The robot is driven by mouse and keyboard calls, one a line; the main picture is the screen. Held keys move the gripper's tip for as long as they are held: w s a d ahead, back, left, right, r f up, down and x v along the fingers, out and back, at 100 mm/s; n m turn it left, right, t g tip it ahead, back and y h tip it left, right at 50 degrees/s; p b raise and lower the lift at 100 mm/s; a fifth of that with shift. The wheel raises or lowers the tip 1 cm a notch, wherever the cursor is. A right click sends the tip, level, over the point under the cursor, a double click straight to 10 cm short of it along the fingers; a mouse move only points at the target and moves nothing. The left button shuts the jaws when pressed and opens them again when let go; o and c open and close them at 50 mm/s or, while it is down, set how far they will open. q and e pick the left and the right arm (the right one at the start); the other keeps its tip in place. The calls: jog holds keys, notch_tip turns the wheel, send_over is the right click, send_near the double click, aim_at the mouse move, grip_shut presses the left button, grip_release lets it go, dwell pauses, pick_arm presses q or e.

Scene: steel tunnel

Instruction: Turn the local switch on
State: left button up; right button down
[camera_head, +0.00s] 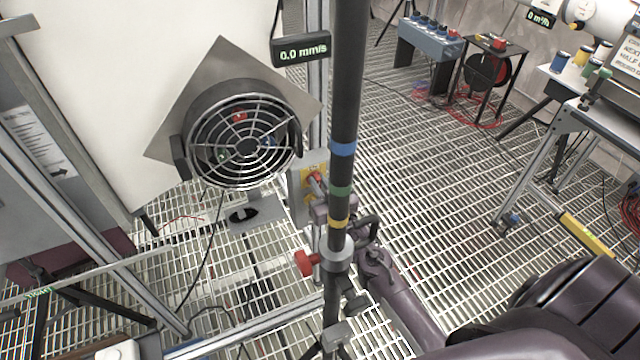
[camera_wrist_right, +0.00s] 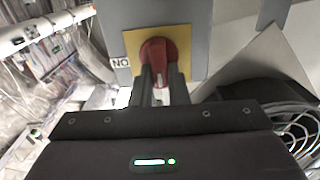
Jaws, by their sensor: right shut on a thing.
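The local switch is a red rotary knob (camera_head: 314,179) on a yellow plate, on a grey box (camera_head: 297,196) fixed to the metal post beside the fan. In the right wrist view the red knob (camera_wrist_right: 157,52) sits straight ahead on its yellow plate (camera_wrist_right: 133,42). My right gripper (camera_wrist_right: 161,82) reaches up to it with its fingers shut on the knob. In the head view my right gripper (camera_head: 319,195) is partly hidden behind a dark pole. A label reading "NO" is partly visible beside the plate. My left gripper is not in view.
The dark upright pole (camera_head: 343,120) with coloured bands stands just in front of the switch. A workbench (camera_head: 570,112) stands at right. Grating floor between is mostly clear.

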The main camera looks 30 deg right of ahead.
jog(key=shift+d+f+m+p, duration=0.2)
jog(key=shift+m+p, duration=0.6)
jog(key=shift+m, duration=2.15)
jog(key=shift+d+f+m+p, duration=0.2)
jog(key=shift+m+p, duration=0.55)
jog(key=shift+m, duration=2.15)
jog(key=shift+d+f+m+p, duration=0.2)
jog(key=shift+m+p, duration=0.6)
jog(key=shift+m, duration=2.15)
jog(key=c, duration=1.4)
grip_release()
jog(key=shift+s, duration=0.15)
